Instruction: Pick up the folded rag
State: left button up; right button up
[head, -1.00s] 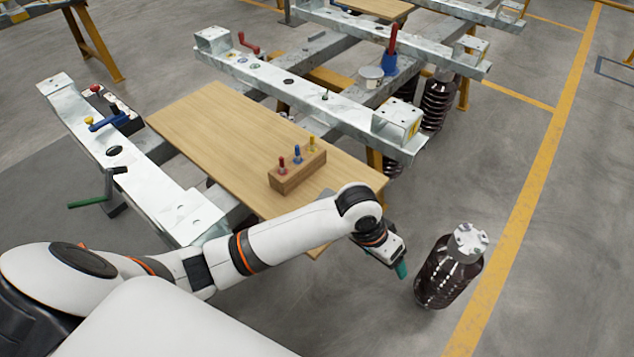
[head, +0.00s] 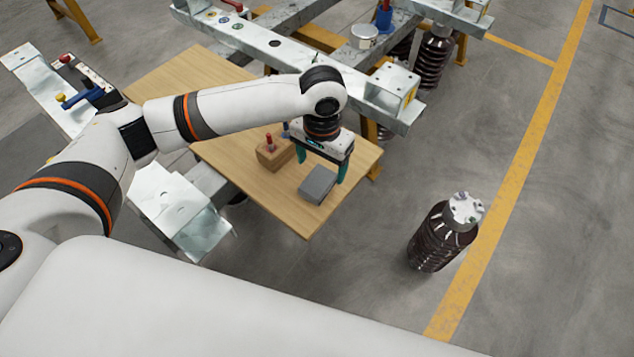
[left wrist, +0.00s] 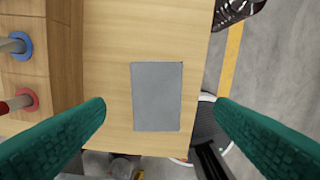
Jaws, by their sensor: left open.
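The folded rag (head: 317,185) is a flat grey rectangle lying on the wooden board near its right end. It also shows in the left wrist view (left wrist: 157,97), lying flat between the two green fingers in the picture, with no finger touching it. My left gripper (head: 320,170) points down above the board, close to the rag. Its green fingers (left wrist: 160,115) are spread wide and empty. My right gripper is in no view.
Galvanized steel beams (head: 290,57) run behind the board. A dark ribbed insulator (head: 441,237) stands on the floor to the right.

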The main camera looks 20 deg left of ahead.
aim_at(318, 180)
pick_arm(q)
jog(key=shift+w+f, duration=0.1)
jog(key=shift+f, duration=0.7)
jog(key=f, duration=0.4)
jog(key=shift+s+a+f, duration=0.15)
jog(key=shift+s+a, duration=0.15)
jog(key=shift+s, duration=0.05)
jog(key=shift+f, duration=0.3)
jog(key=shift+c, duration=0.4)
jog(key=c, duration=1)
jog(key=shift+r, duration=0.1)
notch_tip(318, 180, up, 10)
jog(key=shift+p, duration=0.3)
